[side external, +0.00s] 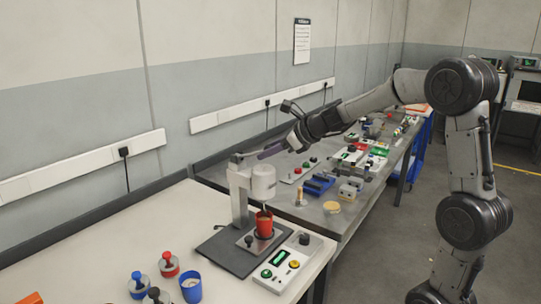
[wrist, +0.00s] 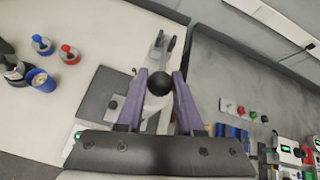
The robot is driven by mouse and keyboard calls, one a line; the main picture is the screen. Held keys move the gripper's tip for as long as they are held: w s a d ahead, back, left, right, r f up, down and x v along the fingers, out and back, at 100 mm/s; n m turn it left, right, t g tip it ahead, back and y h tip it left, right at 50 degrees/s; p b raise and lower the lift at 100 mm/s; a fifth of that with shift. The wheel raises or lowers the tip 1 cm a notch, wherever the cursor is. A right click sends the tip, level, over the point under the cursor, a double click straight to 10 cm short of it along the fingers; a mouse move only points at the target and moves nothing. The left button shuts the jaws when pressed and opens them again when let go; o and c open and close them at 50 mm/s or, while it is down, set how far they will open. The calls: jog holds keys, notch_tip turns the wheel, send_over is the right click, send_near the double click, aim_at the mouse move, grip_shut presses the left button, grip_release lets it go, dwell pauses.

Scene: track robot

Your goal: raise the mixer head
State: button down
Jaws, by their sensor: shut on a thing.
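The white mixer (side external: 240,196) stands on a dark base plate (side external: 222,250) on the near bench. Its cylindrical head (side external: 263,182) is above a red cup (side external: 264,226). In the wrist view, the mixer's pale arm (wrist: 161,55) runs away from me beyond a black ball knob (wrist: 160,83). My gripper (side external: 266,153) reaches in from the right above the head. Its purple fingers (wrist: 160,75) are on either side of the knob and shut on it. In the side external view the knob is hidden by the fingers.
Blue and red knobbed pieces (side external: 169,264) and a blue cup (side external: 191,287) are at the near left. A control box (side external: 286,263) with buttons is right of the mixer. The farther bench (side external: 335,222) holds several devices. A wall runs behind both benches.

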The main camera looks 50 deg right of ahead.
jog(key=shift+w+r+g, duration=0.35)
jog(key=shift+r+g, duration=0.15)
jog(key=shift+r, duration=0.3)
jog(key=c, duration=0.5)
grip_release()
jog(key=shift+c, duration=0.2)
jog(key=v, duration=1.3)
jog(key=shift+s+r, duration=0.2)
jog(key=shift+r, duration=0.15)
